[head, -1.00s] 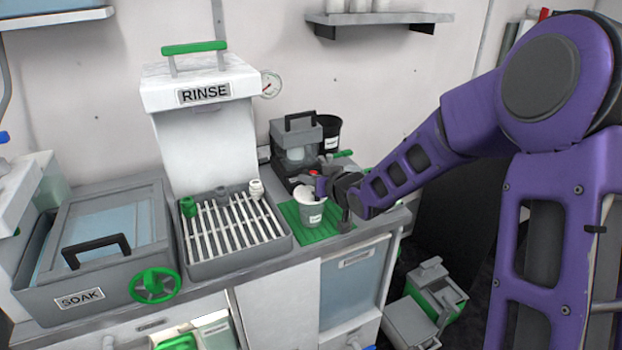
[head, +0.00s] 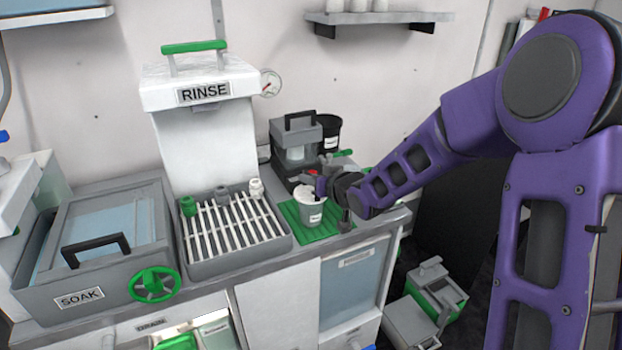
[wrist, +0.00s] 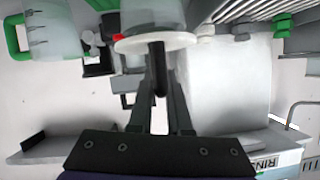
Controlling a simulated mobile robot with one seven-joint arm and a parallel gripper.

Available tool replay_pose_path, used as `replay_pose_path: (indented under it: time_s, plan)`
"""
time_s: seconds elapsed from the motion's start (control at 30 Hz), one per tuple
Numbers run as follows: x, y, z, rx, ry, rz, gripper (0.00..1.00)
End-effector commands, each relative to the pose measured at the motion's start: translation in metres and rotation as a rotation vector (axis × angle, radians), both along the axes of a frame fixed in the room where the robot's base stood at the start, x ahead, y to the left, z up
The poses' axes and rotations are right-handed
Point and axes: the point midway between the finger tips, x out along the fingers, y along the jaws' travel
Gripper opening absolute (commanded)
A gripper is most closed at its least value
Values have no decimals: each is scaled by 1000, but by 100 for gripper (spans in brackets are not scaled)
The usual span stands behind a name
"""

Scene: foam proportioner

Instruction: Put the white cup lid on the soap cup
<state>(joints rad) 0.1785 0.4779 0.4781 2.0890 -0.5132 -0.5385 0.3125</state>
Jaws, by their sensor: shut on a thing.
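The soap cup (head: 312,216) is grey with a small white label. It stands upright on a green ribbed mat at the right of the counter. The white cup lid (head: 304,194) is at the cup's mouth; I cannot tell whether it sits flat or is tilted. In the wrist view the lid (wrist: 132,43) is a white disc against the cup (wrist: 150,14). My gripper (head: 322,187) is at the cup's upper right. In the wrist view my gripper (wrist: 159,84) is shut on the lid's black knob. The fingers partly hide the lid.
A grey and black dispenser (head: 297,135) and a black container (head: 327,132) stand behind the mat (head: 335,236). A slatted rinse rack (head: 228,232) is just left of it. The counter's right edge is close by.

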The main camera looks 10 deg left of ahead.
Motion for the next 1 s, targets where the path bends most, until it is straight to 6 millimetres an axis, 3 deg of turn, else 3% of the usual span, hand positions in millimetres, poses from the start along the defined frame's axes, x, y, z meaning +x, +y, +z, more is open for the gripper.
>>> replay_pose_path:
  time_s: [0.5,0.53,0.6,1.0]
  plan:
    - [0,0,-12,0,0,0,0]
    - [0,0,-11,0,0,0,20]
    - [0,0,-10,0,0,0,29]
    - [-5,-4,-6,0,1,-1,29]
